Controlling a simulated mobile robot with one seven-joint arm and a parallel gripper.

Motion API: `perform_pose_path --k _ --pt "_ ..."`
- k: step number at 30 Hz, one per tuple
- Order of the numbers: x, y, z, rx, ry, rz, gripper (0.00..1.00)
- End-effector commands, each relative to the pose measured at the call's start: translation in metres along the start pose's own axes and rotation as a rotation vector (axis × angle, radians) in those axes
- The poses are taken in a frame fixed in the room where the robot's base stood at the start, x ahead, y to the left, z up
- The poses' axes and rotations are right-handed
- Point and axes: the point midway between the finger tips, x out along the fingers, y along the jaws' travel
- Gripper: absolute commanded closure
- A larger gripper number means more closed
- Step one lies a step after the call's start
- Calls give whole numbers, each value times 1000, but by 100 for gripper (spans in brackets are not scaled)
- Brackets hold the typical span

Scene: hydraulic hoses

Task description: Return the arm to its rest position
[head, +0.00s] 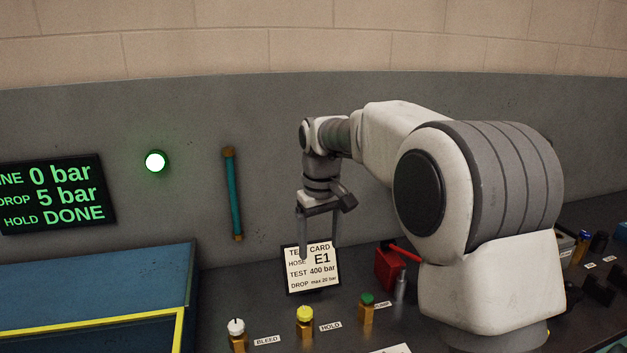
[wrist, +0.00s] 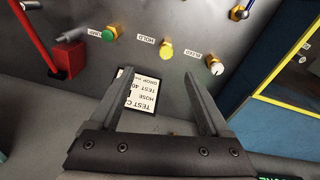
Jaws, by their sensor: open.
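My gripper (head: 319,248) hangs from my arm, pointing down in front of the back wall. Its two fingers are apart with nothing between them. In the head view the fingers overlap the test card (head: 318,272), which reads hose E1, test 400 bar, drop max 20 bar. In the wrist view my open gripper (wrist: 155,74) shows both fingers, with the card (wrist: 139,95) partly hidden behind them. I cannot tell how far the fingertips are from the card. My arm reaches out from the right side of the head view.
The white bleed knob (head: 236,328), yellow hold knob (head: 304,314) and green knob (head: 367,300) stand on the bench. A red block with a lever (head: 388,268) is beside my arm. A blue box (head: 95,285) is at left. The display (head: 55,190) reads 0 bar, DONE; a green lamp (head: 155,161) glows.

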Motion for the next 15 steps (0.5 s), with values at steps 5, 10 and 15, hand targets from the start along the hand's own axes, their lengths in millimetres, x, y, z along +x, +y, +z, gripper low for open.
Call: perform_pose_path --k 5,10,15 --pt "-40 8 49 71 64 29 19" --pt "-64 11 98 141 120 51 19" --pt "-79 10 148 211 179 71 19"
